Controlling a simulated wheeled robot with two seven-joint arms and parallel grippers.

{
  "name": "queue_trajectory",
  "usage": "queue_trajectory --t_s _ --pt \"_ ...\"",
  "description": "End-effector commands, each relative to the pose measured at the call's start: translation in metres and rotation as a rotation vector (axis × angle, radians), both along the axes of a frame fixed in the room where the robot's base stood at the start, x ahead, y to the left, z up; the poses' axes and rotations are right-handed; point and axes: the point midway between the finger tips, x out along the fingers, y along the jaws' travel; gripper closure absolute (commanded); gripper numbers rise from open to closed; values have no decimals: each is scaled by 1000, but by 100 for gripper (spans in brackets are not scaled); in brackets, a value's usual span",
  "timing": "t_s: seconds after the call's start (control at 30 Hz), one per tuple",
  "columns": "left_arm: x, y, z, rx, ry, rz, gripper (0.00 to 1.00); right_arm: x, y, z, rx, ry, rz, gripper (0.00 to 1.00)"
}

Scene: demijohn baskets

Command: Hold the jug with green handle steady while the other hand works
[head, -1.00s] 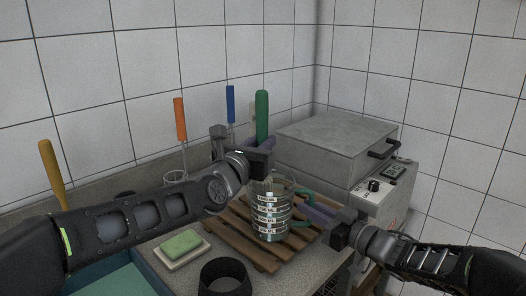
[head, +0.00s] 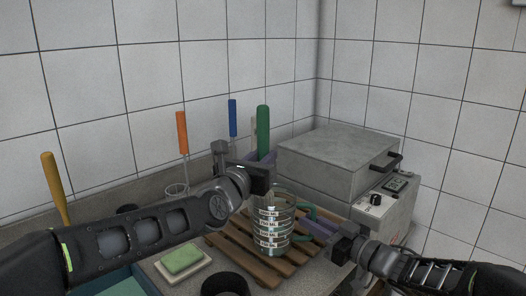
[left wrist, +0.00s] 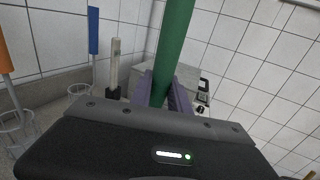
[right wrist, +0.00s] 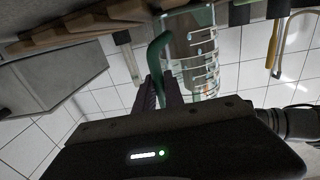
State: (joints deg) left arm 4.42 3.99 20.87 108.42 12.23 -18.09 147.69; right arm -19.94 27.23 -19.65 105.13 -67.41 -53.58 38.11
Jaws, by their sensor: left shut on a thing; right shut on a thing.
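The clear jug with the green handle (head: 273,236) stands upright on the wooden slatted rack, with printed bands around its wall. My right gripper (head: 318,227) is shut on its green handle from the right; this handle also shows between the fingers in the right wrist view (right wrist: 160,62). My left gripper (head: 262,160) is shut on a thick upright green grip (head: 262,130) above and behind the jug; the same grip rises between the fingers in the left wrist view (left wrist: 173,45). The lower end of this green tool is hidden behind my left gripper.
The wooden rack (head: 240,256) lies on the counter. A grey box-shaped machine (head: 335,155) stands behind right. Orange (head: 182,132), blue (head: 232,118) and yellow (head: 55,188) handles stand along the wall. Green soap (head: 182,260) and a black cup (head: 226,286) are in front left.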

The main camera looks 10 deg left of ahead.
Motion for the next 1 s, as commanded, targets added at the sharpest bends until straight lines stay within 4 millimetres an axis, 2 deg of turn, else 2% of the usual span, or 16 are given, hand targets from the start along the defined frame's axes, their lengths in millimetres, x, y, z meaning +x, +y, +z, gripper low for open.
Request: queue_trajectory --t_s 0.43,1.0 --pt "0 -1 -33 0 0 0 100 0 -1 0 -1 1 -2 100" --pt "-1 -5 -35 -1 -2 -2 100 0 -1 0 -1 1 -2 100"
